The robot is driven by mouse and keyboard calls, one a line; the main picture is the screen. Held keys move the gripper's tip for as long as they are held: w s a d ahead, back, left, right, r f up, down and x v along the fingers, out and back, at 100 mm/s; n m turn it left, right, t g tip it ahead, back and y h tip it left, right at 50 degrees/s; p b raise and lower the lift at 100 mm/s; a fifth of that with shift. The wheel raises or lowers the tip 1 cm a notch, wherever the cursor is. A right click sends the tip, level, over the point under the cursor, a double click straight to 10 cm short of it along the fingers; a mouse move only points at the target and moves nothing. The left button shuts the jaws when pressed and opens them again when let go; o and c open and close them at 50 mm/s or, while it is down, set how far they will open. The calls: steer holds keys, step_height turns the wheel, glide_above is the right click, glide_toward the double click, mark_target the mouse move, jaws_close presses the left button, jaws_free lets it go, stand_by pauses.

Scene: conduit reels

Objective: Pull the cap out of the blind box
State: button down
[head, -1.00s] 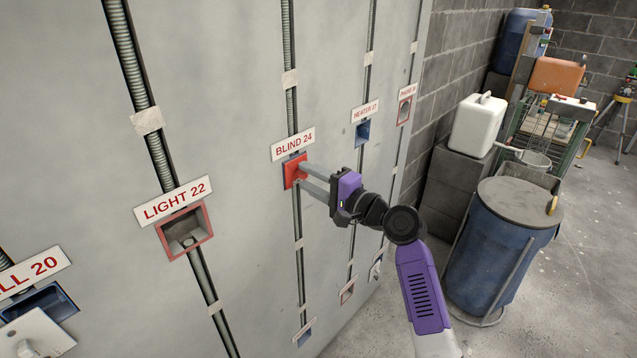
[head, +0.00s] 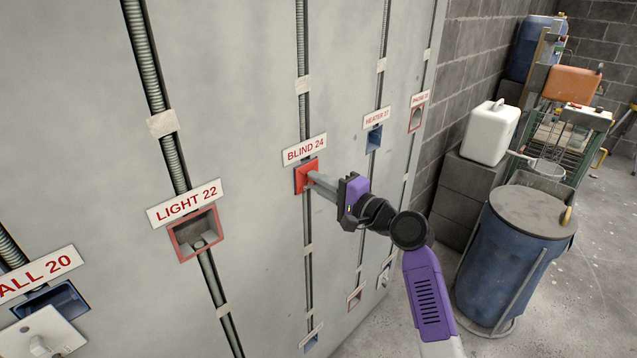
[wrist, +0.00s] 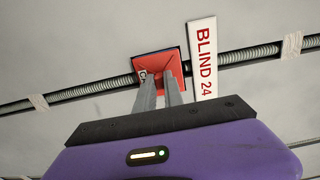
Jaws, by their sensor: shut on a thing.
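The red cap (head: 304,174) sits in the box under the sign BLIND 24 (head: 304,150) on the grey wall. In the wrist view the red cap (wrist: 151,68) covers most of the box opening, with a dark blue edge of the blind box (wrist: 178,51) showing behind it. My gripper (head: 314,178) reaches the cap from the right. Its two fingers are close together, shut on the middle of the cap, as the wrist view shows too (wrist: 161,80). The inside of the box is hidden by the cap.
The box LIGHT 22 (head: 195,235) is open, lower left. A white plate (head: 45,335) is at the ALL 20 box. The HEATER 27 box (head: 374,138) is to the right. A blue barrel (head: 505,260) and white canister (head: 490,133) stand right of my arm.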

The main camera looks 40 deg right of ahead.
steer(key=shift+s, duration=1)
stand_by(0.7)
steer(key=shift+s+d+p, duration=0.15)
steer(key=shift+s+p, duration=0.25)
steer(key=shift+s, duration=2.1)
